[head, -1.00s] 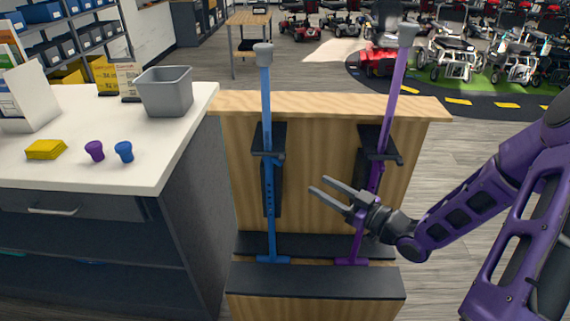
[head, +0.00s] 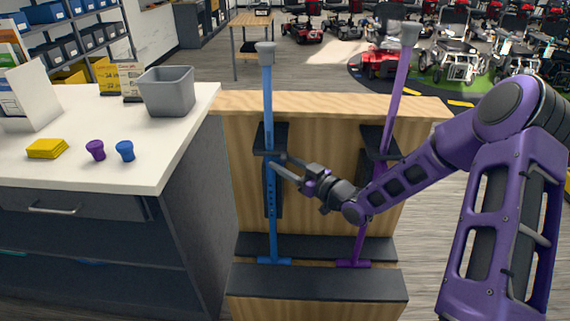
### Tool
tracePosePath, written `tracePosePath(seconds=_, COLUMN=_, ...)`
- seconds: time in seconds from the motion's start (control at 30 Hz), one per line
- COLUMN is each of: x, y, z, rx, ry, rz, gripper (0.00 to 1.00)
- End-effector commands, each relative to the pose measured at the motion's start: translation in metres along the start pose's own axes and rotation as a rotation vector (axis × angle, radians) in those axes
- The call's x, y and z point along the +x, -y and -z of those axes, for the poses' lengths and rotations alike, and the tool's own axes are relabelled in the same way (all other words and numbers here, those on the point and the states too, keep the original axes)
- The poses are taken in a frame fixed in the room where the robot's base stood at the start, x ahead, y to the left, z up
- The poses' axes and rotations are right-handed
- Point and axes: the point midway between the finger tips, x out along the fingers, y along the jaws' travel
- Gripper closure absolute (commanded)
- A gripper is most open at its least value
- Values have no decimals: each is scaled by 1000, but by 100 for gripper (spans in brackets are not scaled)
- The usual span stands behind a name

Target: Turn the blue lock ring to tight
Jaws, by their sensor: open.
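A blue pole (head: 267,95) with a grey top stands upright in the wooden rack, held by a black bracket (head: 258,138). What looks like the blue lock ring (head: 270,154) is a small collar on this pole at the bracket's lower edge. It is too small to read whether it is loose or tight. My gripper (head: 278,165) is open, with its fingertips at the pole, level with or just below the collar. I cannot tell whether they touch it. A similar purple pole (head: 397,90) stands to the right, partly hidden behind my arm.
The wooden rack (head: 330,103) has a black base ledge (head: 318,283). Scooters stand far behind.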

Motion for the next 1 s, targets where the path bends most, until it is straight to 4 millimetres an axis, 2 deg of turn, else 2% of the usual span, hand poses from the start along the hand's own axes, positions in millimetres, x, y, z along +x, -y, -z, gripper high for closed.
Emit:
tracePosePath(seconds=0.07, x=0, y=0, z=0, rx=0, ry=0, rz=0, gripper=50)
tracePosePath(seconds=0.1, x=0, y=0, z=0, rx=0, ry=0, rz=0, gripper=54)
tracePosePath(seconds=0.37, x=0, y=0, z=0, rx=0, ry=0, rz=1, gripper=100)
tracePosePath(seconds=0.77, x=0, y=2, z=-1, rx=1, ry=1, rz=-9, gripper=100)
tracePosePath(seconds=1.0, x=0, y=7, z=-2, rx=0, ry=2, rz=-90, gripper=100)
